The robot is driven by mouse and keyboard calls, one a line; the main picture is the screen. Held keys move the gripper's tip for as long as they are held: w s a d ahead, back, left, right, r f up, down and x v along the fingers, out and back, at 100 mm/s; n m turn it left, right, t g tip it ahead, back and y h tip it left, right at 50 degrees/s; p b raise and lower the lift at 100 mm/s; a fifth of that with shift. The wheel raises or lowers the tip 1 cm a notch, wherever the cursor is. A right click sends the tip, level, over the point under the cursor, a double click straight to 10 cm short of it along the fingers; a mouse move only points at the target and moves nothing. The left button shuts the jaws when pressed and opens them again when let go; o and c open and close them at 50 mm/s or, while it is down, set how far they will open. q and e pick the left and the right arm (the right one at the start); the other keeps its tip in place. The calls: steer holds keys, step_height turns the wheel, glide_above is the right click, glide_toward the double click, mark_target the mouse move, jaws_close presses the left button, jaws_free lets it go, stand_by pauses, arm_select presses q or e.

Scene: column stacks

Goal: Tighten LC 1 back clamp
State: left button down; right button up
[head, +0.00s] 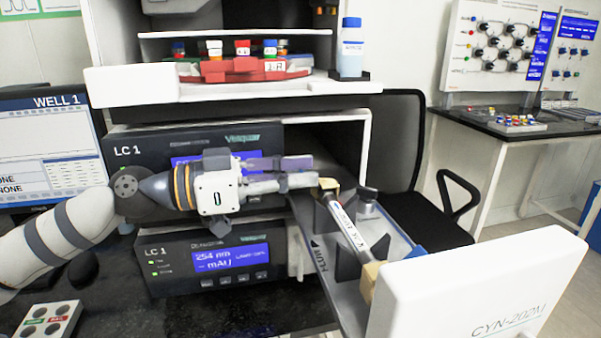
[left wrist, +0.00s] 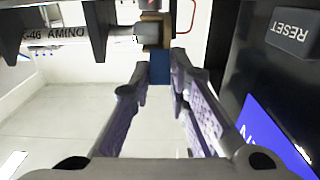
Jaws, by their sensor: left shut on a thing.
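The column (head: 348,228) is a pale tube with a printed label. It lies in dark holders (head: 347,262) on the grey tray beside the LC 1 unit (head: 140,142). A tan block (head: 328,186) is at its far end and another (head: 370,280) at its near end. My left gripper (head: 312,175) reaches from the left to the far end. In the left wrist view its fingertips (left wrist: 160,72) are closed on a blue fitting (left wrist: 160,66) against the tan block (left wrist: 153,32). I cannot tell how tight this joint is. My right gripper is not in view.
A grey knob (head: 366,202) stands just right of the column's far end. A shelf above holds a red rack (head: 240,69) and a bottle (head: 351,50). A black chair (head: 425,170) stands behind.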

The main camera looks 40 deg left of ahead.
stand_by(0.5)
arm_select(q)
steer(key=c, duration=1.5)
jaws_free()
steer(key=v, duration=1.2)
steer(key=shift+f, duration=0.15)
